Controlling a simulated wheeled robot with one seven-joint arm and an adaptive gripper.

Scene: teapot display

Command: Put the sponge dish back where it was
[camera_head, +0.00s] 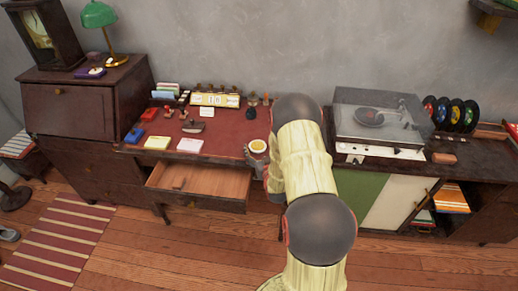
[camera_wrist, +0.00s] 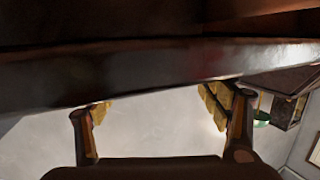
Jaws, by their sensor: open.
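A small round container with a pale yellowish top (camera_head: 257,147) stands at the right end of the red desk top, close beside my arm. It may be the sponge dish, but I cannot tell for sure. My gripper (camera_wrist: 163,106) shows in the wrist view with its two fingers wide apart and nothing visible between them. A dark wooden edge (camera_wrist: 150,68) fills the upper part of the wrist view, close to the fingers.
The desk drawer (camera_head: 205,184) is pulled open, with a small brown item inside. Stamps, coloured pads and a yellow calendar (camera_head: 215,99) stand on the red desk top (camera_head: 228,132). A record player (camera_head: 377,117) stands on the right cabinet. A green lamp (camera_head: 98,15) is at left.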

